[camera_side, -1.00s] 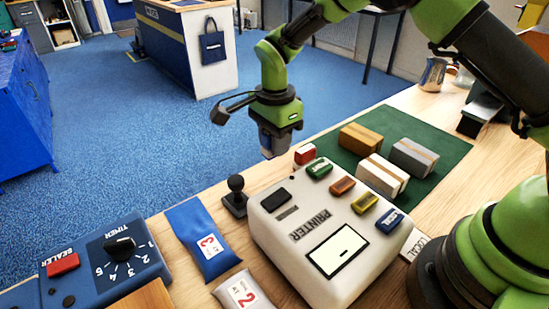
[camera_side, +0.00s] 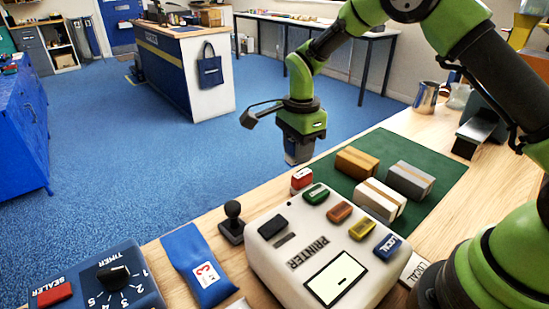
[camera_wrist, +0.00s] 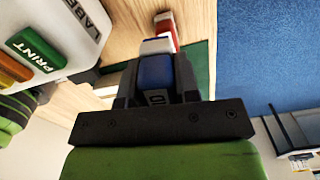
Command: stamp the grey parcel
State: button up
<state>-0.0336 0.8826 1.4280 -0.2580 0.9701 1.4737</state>
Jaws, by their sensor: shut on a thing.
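The grey parcel (camera_side: 410,180), with a tan tape band, lies on the right part of the green mat (camera_side: 385,143) in the side view. My gripper (camera_side: 298,153) is raised to the left of the mat, apart from the parcel. In the wrist view its jaws (camera_wrist: 156,85) are shut on a blue block (camera_wrist: 155,70), seemingly a stamp, with a white part beyond it. The block's lower face is hidden. A red and white block (camera_side: 302,178) stands on the bench below my gripper; the wrist view shows it beyond the held block. The grey parcel is not visible there.
A brown parcel (camera_side: 357,162) and a white parcel (camera_side: 380,199) lie beside the grey one. The printer (camera_side: 290,262) with coloured buttons stands in front of the mat. A joystick (camera_side: 233,220) and a blue pouch (camera_side: 195,265) are left of it. A metal jug (camera_side: 426,98) stands behind.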

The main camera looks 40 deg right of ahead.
jog(key=s+d+m, duration=0.3)
jog(key=s+d, duration=0.2)
jog(key=d, duration=0.8)
jog(key=m, duration=0.5)
send_near(421, 178)
jog(key=shift+f, duration=2.85)
jog(key=shift+f, duration=0.6)
jog(key=shift+r, duration=0.1)
notch_tip(421, 178, up, 7)
jog(key=shift+w+n, duration=0.1)
jog(key=shift+n, duration=0.2)
